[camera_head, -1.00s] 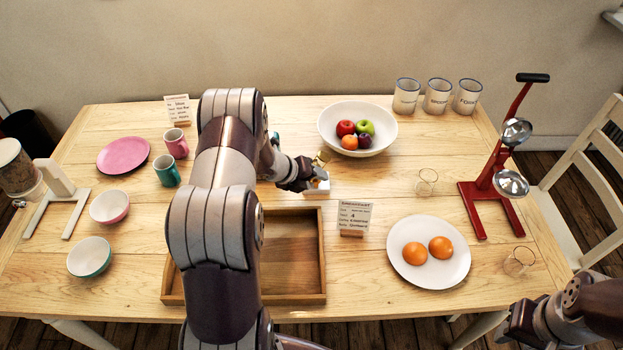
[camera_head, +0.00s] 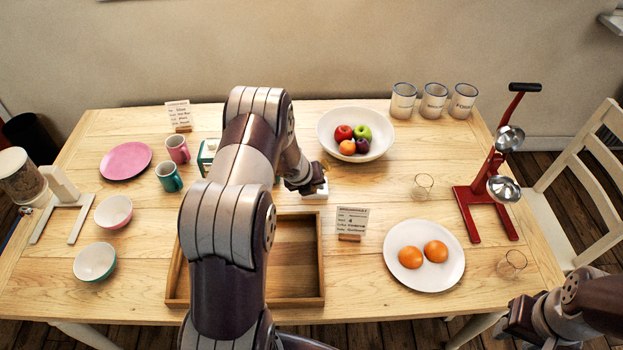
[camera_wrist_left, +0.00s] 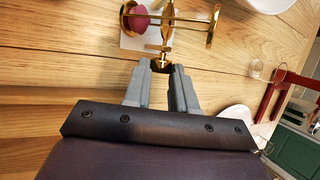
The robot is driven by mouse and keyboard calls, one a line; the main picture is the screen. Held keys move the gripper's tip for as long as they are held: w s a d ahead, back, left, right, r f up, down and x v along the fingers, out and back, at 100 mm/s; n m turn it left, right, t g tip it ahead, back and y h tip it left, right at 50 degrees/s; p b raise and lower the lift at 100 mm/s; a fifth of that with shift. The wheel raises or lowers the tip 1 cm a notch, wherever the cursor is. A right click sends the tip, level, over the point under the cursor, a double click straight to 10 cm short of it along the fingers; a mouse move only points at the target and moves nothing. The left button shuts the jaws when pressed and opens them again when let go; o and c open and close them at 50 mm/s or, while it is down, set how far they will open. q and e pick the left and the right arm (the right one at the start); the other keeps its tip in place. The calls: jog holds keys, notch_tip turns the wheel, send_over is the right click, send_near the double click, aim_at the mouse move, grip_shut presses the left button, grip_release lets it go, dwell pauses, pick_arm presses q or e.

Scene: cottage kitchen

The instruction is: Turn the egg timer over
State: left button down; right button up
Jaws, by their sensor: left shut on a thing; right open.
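The egg timer (camera_wrist_left: 190,18) shows in the left wrist view as a brass frame with end plates and a dark pink bulb. The frame lies across that picture above a white base (camera_wrist_left: 131,42). My left gripper (camera_wrist_left: 160,66) is shut on a brass part at the timer's near side. In the head view my left gripper (camera_head: 308,184) is beside the white base (camera_head: 318,192); the gripper and arm hide most of the timer. My right gripper (camera_head: 514,325) is open and empty at the lower right, off the table's front edge.
A fruit bowl (camera_head: 383,152) stands behind the timer and a small sign (camera_head: 352,221) in front. A wooden tray (camera_head: 315,298) lies under my left arm. A plate with two oranges (camera_head: 455,273) and a red stand (camera_head: 467,203) are to the right.

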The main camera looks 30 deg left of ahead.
pick_arm(q)
jog(key=shift+w+d+r+m+g+y+p, duration=0.15)
jog(key=shift+g+y+p, duration=0.45)
jog(key=shift+p, duration=0.75)
jog(key=shift+w+d+m+g+y+p, duration=0.15)
jog(key=shift+g+y+p, duration=0.15)
jog(key=shift+y+p, duration=0.8)
jog(key=c, duration=0.9)
grip_release()
jog(key=shift+s, duration=0.1)
jog(key=p+v, duration=0.1)
jog(key=v, duration=0.5)
jog(key=p+v, duration=0.1)
jog(key=v, duration=0.5)
jog(key=shift+s+a+r, duration=0.1)
jog(key=shift+a+r, duration=0.05)
jog(key=shift+r, duration=0.15)
